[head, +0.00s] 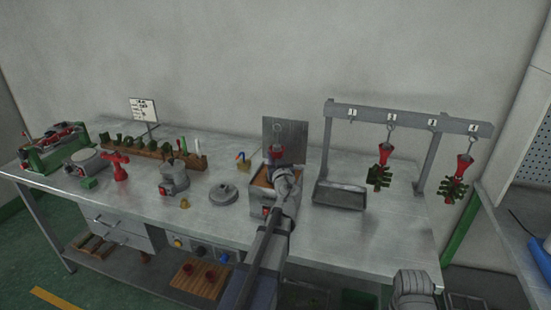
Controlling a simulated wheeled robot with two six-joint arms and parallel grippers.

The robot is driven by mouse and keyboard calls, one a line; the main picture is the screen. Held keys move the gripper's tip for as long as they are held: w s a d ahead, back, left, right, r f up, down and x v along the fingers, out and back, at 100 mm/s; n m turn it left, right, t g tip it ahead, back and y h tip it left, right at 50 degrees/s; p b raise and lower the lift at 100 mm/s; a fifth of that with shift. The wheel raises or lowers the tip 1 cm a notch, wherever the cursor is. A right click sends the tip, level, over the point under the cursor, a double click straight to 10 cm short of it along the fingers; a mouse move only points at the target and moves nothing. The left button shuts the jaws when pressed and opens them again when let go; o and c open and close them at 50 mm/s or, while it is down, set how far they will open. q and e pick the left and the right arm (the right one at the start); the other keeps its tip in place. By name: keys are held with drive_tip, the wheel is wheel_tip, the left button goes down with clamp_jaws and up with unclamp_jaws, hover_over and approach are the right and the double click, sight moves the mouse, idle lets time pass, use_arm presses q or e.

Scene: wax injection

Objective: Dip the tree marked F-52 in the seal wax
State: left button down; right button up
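A tree with a red cup (277,153) and a hook on top stands upright over the square wax pot (262,191). Its lower part is hidden behind my gripper and the pot. My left gripper (283,172) is at this tree, just below the red cup, and appears shut on it; the fingertips are hardly visible. Two more trees with red cups and green parts hang from the numbered rack: one at its middle (379,173), one at its right end (455,186). No F-52 mark is readable.
A grey tray (340,195) lies right of the pot, under the rack (405,119). A round grey lid (223,194) and a small round pot (173,178) stand to the left. A wooden holder (150,152) and a sign (143,109) are behind.

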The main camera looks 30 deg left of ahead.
wheel_tip(320, 180, up, 9)
drive_tip(key=p, duration=0.8)
drive_tip(key=shift+r+p, duration=0.2)
drive_tip(key=shift+p, duration=0.2)
drive_tip(key=shift+w+r, duration=0.1)
idle(1.4)
wheel_tip(320, 180, up, 3)
drive_tip(key=p, duration=0.3)
